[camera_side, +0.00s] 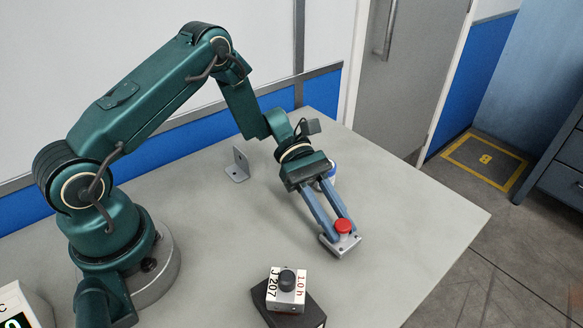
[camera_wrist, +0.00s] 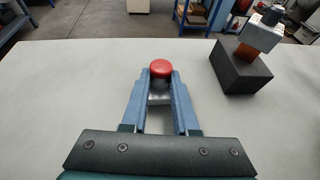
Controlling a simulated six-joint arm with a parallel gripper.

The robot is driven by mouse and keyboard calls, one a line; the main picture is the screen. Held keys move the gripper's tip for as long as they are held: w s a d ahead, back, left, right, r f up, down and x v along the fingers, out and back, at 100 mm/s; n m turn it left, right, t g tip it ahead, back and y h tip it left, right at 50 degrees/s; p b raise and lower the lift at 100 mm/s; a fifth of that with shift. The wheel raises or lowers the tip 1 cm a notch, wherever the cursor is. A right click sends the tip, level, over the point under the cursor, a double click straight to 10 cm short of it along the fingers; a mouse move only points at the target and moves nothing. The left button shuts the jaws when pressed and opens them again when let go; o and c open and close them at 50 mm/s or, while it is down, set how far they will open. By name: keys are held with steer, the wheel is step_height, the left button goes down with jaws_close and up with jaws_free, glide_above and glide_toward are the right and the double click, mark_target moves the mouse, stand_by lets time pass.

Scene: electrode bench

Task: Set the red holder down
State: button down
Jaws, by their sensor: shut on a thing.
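The red holder (camera_side: 343,226) has a round red top on a grey metal base (camera_side: 345,243). My gripper (camera_side: 340,231) is shut on it, with one blue-grey finger on each side. In the wrist view the red holder (camera_wrist: 160,68) sits between the tips of my gripper (camera_wrist: 160,78), with part of its grey base showing below the red top. The holder looks upright and close to the table (camera_side: 420,225). I cannot tell whether its base touches the surface.
A dark block (camera_side: 310,316) carries a light box marked "J 207" and "1.0 h" with a black knob (camera_side: 287,277), near the front. A metal bracket (camera_side: 238,166) stands behind. A blue and white item (camera_side: 331,170) is partly hidden behind my gripper. The table's right side is clear.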

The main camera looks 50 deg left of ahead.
steer(key=shift+f, duration=0.55)
steer(key=c, duration=0.7)
jaws_free()
steer(key=shift+f, duration=0.1)
